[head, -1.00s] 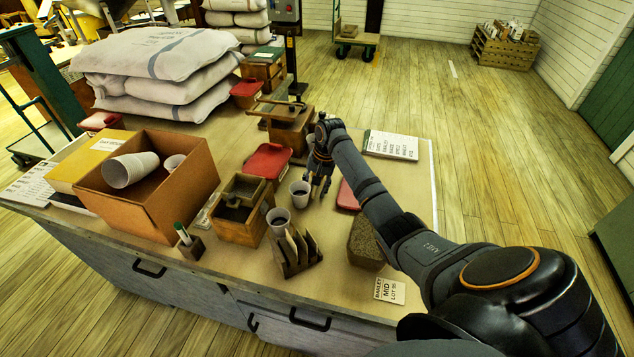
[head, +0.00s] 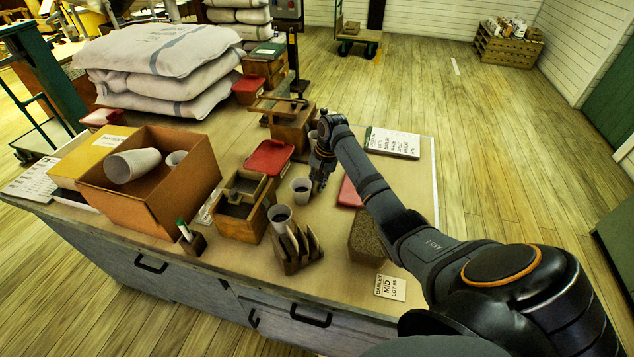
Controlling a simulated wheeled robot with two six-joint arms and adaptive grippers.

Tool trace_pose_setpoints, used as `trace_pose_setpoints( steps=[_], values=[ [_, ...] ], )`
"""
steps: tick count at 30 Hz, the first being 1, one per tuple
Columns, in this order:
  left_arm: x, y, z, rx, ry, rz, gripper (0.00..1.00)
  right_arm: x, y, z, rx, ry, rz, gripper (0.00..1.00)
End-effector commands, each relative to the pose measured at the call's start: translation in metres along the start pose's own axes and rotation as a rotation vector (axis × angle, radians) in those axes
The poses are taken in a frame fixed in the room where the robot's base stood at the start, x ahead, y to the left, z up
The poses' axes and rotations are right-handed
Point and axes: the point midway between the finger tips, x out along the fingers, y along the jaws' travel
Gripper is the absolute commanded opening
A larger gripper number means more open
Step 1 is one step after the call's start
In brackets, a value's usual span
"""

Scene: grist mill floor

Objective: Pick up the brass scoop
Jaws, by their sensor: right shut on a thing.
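My right gripper (head: 319,183) is low over the bench top, just right of a small grey cup (head: 301,191). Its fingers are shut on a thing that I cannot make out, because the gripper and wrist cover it. I cannot pick out a brass scoop anywhere in the head view. My left gripper is not in view.
A wooden box (head: 240,228), a red lid (head: 270,157) and a cardboard box (head: 150,207) are to the left.

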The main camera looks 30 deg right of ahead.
Motion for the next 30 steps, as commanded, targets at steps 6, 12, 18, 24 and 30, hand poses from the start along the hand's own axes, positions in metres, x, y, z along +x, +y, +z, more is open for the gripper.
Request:
trace_pose_setpoints(
  steps=[6, 12, 18, 24, 30],
  values=[
    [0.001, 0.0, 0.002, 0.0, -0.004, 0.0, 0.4, -0.026, 0.001, -0.001, 0.0, 0.003, -0.002, 0.0],
    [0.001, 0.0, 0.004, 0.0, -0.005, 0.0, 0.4, -0.059, -0.006, 0.0, 0.0, 0.001, -0.002, 0.0],
    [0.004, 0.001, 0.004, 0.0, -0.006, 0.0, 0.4, -0.072, 0.021, 0.0, 0.002, 0.003, 0.007, 0.0],
    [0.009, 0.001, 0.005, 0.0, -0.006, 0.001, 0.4, -0.083, 0.08, 0.003, 0.0, 0.005, 0.014, 0.0],
    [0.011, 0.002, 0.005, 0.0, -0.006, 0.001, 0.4, -0.095, 0.136, 0.006, 0.0, 0.003, 0.018, 0.0]
  ],
)
